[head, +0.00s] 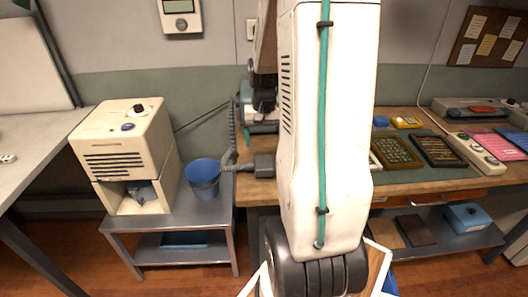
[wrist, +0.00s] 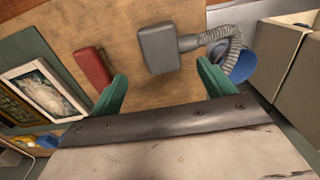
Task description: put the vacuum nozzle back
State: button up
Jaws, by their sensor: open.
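The vacuum nozzle (head: 264,166) is a dark grey block at the left edge of the wooden bench. A grey ribbed hose (head: 233,130) is joined to it by a short neck. In the wrist view the nozzle (wrist: 158,48) lies ahead of my gripper, in the gap between the two teal fingers as seen from there. My gripper (wrist: 162,70) is open and empty, with its fingers apart on both sides. In the head view my arm hides most of the gripper. A cream machine (head: 125,140) with a vent and an open lower bay stands left of the nozzle.
A blue bucket (head: 203,180) stands beside the machine on a grey metal table (head: 190,212). In the wrist view a red block (wrist: 91,68) and a framed picture (wrist: 45,88) lie left of the nozzle. Trays and devices fill the bench's right side.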

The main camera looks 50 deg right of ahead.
jog(key=s+a+r+n, duration=0.1)
jog(key=a+r+n, duration=0.1)
jog(key=a+r, duration=0.55)
jog(key=a+r+n, duration=0.3)
jog(key=a+r, duration=0.1)
jog(key=a, duration=0.6)
jog(key=s+a+r+n, duration=0.2)
jog(key=s+a, duration=0.3)
jog(key=a, duration=0.1)
jog(key=s+a+r+n+t, duration=0.1)
jog(key=s+a+r+n, duration=0.1)
jog(key=s+a, duration=0.4)
jog(key=shift+s+a+n, duration=0.3)
jog(key=shift+a+n, duration=0.15)
jog(key=shift+n, duration=0.05)
